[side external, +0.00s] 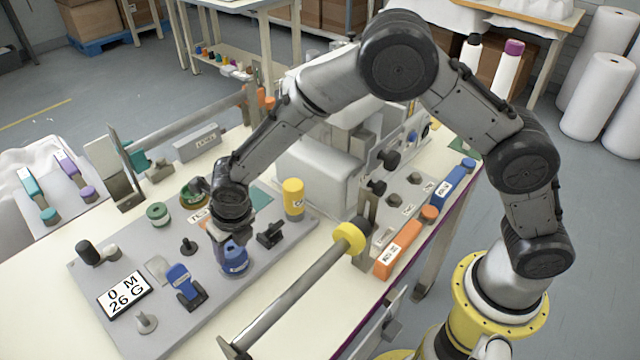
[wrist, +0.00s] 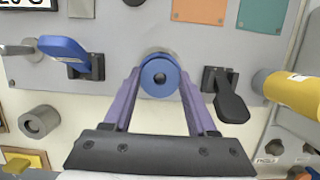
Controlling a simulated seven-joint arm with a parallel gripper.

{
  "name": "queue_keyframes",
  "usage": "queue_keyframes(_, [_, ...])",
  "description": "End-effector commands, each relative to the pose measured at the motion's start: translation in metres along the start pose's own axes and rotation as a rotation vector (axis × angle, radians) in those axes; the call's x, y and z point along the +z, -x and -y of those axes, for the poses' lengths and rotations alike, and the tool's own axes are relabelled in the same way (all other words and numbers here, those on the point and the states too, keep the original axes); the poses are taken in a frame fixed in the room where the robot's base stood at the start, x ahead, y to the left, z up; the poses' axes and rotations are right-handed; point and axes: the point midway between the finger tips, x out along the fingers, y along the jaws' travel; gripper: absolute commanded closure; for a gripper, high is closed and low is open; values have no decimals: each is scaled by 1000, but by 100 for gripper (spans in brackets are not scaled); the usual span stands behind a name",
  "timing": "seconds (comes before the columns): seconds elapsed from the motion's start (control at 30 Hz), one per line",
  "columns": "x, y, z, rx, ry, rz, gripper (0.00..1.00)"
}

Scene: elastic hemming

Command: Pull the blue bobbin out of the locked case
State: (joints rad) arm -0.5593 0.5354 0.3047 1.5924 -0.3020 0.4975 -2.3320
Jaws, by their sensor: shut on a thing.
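The blue bobbin (side external: 235,262) is low at the front of the grey board (side external: 210,310).
A yellow spool (side external: 293,198) stands right of my gripper. A label reading "0 M 26 G" (side external: 126,294), pegs and a green spool (side external: 158,214) are on the board's left. A long metal roller (side external: 290,300) with a yellow collar (side external: 349,237) runs along the front.

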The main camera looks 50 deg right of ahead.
Motion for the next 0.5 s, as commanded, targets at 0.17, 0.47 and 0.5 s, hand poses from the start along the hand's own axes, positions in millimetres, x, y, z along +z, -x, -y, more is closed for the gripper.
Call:
queue_keyframes(0.17, [2, 5, -1, 1, 0, 2, 100])
queue_keyframes(0.47, [5, 15, 0, 1, -1, 3, 100])
queue_keyframes(0.5, [5, 16, 0, 1, 0, 3, 100])
